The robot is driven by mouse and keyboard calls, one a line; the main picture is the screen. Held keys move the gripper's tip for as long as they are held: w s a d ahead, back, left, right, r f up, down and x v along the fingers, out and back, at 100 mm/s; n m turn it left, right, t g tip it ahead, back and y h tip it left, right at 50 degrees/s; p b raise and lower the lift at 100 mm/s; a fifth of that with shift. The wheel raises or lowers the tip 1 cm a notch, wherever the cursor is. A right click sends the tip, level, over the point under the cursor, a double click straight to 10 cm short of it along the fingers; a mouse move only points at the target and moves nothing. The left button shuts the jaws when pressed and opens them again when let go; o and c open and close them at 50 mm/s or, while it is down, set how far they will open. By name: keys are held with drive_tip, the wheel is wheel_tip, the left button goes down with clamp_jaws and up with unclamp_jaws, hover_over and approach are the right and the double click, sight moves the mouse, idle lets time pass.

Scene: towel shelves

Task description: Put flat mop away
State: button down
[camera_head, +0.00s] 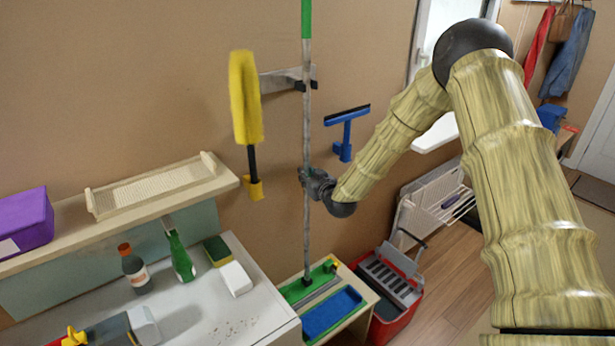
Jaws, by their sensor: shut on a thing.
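The flat mop stands upright, with a grey pole (307,130), a green grip (306,18) cut off by the top edge, and a green head (302,291) at the bottom. My gripper (307,177) is shut on the pole about midway along its visible length. A metal wall holder (279,81) with dark clips is behind the upper pole. The pole overlaps a clip, but I cannot tell whether it is seated in it. The head is over a low wooden stand (362,302); whether it touches is unclear.
A yellow duster (245,98) and a blue squeegee (346,130) hang on either side of the pole. A blue pad (331,312) lies on the stand, beside a red toolbox (400,315). A counter (250,320) with bottles and sponges is at left, below a wall shelf (130,222).

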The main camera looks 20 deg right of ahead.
drive_tip(key=shift+f, duration=0.2)
idle(0.7)
drive_tip(key=c, duration=1.3)
unclamp_jaws()
drive_tip(key=shift+o, duration=0.2)
drive_tip(key=v, duration=1.2)
drive_tip(key=s+a+f+m+g+b, duration=0.1)
drive_tip(key=s+a+f+g, duration=0.25)
drive_tip(key=s+f, duration=0.85)
drive_tip(key=s+a+f+g+b, duration=0.15)
drive_tip(key=s+f+g, duration=0.35)
drive_tip(key=s+f, duration=0.8)
drive_tip(key=s+f+g+h, duration=0.1)
drive_tip(key=s+f+g, duration=0.2)
drive_tip(key=s, duration=1)
drive_tip(key=s+a+f+m+g+h, duration=0.1)
drive_tip(key=s+f+g, duration=0.3)
drive_tip(key=s+f, duration=0.4)
drive_tip(key=s, duration=0.5)
drive_tip(key=shift+f, duration=0.2)
